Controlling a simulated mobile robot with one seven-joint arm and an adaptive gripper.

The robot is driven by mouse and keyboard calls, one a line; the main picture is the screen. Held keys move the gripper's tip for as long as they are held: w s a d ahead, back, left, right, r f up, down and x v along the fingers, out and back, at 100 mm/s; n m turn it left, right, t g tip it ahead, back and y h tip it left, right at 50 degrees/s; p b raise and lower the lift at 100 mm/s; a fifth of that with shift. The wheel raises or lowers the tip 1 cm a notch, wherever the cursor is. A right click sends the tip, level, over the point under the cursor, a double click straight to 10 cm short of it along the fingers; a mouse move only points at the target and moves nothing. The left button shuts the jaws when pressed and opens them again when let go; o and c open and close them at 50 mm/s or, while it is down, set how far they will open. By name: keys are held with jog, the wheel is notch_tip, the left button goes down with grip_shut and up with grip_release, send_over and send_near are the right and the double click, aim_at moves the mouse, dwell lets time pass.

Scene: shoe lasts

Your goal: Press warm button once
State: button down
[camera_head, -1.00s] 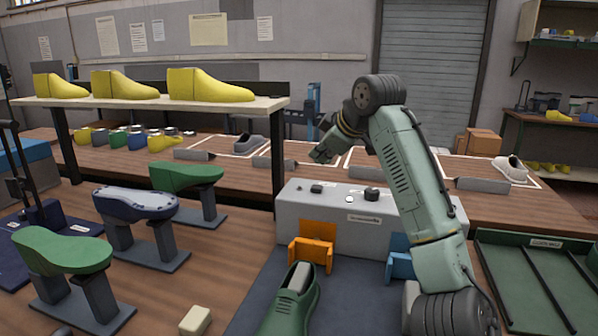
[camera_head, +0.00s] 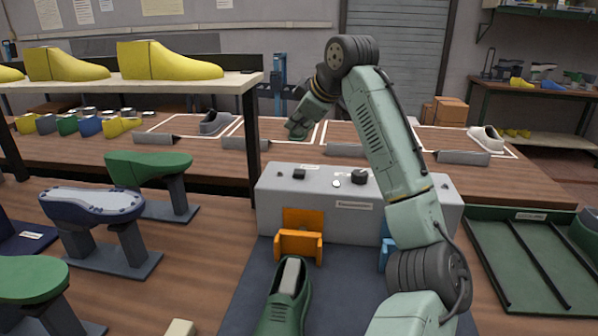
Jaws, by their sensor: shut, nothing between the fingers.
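A light grey control box (camera_head: 400,214) stands at the centre of the bench. My gripper (camera_head: 296,130) is above and behind the box, up and left of the white button, pointing left and down. It is shut and empty, and apart from the box. My forearm crosses in front of the right part of the box.
An orange bracket (camera_head: 298,246) and a green shoe (camera_head: 284,305) stand in front of the box. A blue bracket (camera_head: 385,254) is partly hidden by my arm. A shelf with yellow lasts (camera_head: 165,62) is at left. A green tray (camera_head: 515,260) lies at right.

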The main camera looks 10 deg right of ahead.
aim_at(297, 172)
notch_tip(297, 172, down, 8)
jog(key=b, duration=0.4)
jog(key=shift+f, duration=0.15)
dwell(1.2)
jog(key=shift+f, duration=0.45)
jog(key=shift+f+b, duration=0.5)
jog(key=shift+f, duration=0.05)
dwell(0.5)
jog(key=shift+r, duration=0.1)
jog(key=shift+r+p, duration=0.9)
jog(key=shift+p, duration=0.1)
